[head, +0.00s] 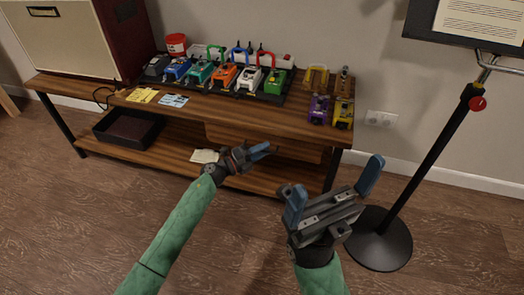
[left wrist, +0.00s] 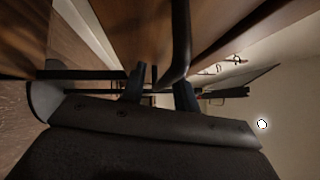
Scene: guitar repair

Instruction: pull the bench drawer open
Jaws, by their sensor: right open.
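The wooden bench drawer (head: 228,136) sits under the right half of the bench top and looks closed. Its handle is hard to make out in the head view. My left gripper (head: 262,151) is in front of the drawer. In the left wrist view a dark curved bar (left wrist: 181,40), seemingly the drawer handle, runs down beside the wooden face toward the space between my left fingers (left wrist: 160,92). The fingers stand apart with a gap between them; I cannot tell if either touches the bar. My right gripper (head: 333,192) is open and empty, in front of the bench's right end.
A black tray (head: 128,128) and a paper (head: 205,156) lie on the lower shelf. A music stand (head: 430,150) with a round base stands at right. The floor in front is clear.

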